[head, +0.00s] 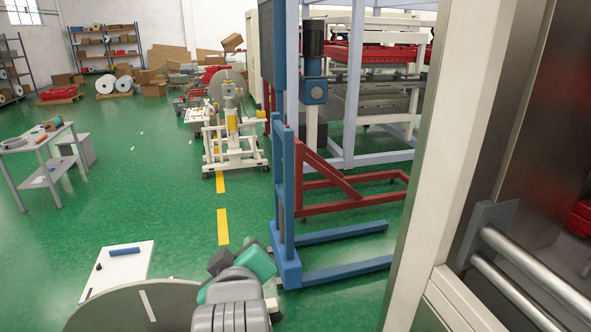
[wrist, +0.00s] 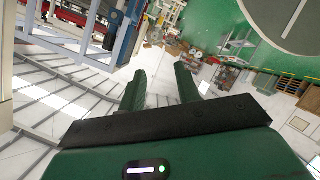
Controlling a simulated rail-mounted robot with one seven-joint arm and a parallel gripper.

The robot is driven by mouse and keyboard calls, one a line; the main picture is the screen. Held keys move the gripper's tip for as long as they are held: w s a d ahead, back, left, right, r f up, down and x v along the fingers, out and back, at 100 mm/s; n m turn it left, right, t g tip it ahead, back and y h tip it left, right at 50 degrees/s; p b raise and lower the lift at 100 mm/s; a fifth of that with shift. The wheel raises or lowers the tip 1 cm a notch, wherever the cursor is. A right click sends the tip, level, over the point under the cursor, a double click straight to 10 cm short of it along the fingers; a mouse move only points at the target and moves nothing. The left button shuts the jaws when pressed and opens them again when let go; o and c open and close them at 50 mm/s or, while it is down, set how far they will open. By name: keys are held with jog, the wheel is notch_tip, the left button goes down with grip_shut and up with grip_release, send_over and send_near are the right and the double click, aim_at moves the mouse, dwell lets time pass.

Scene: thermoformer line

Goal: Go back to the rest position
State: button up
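My gripper (wrist: 160,77) shows in the wrist view as a green body with a dark bar and two green fingers. The fingers stand apart with nothing held between them. Past them the wrist view looks across the hall at a strong tilt, with the white ceiling below and the green floor above. In the head view my arm's grey and green parts show at the bottom centre, but the fingertips cannot be made out there.
A blue lifting frame (head: 283,200) stands close right of my arm, with a red stand (head: 345,195) behind it. A pale machine post (head: 470,130) fills the right. A white-topped table (head: 115,268) is at lower left, a grey workbench (head: 40,140) farther left. Green floor between is open.

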jog(key=s+d+r+m+t+h, duration=0.1)
jog(key=s+d+r+m+t, duration=0.3)
jog(key=s+r, duration=0.7)
jog(key=s+d+r+m+t+h, duration=0.1)
jog(key=s+d+r+m+t, duration=0.4)
jog(key=s+r, duration=0.6)
jog(key=shift+d+r+m+t, duration=0.2)
jog(key=shift+d+m+t, duration=0.1)
jog(key=shift+t, duration=0.7)
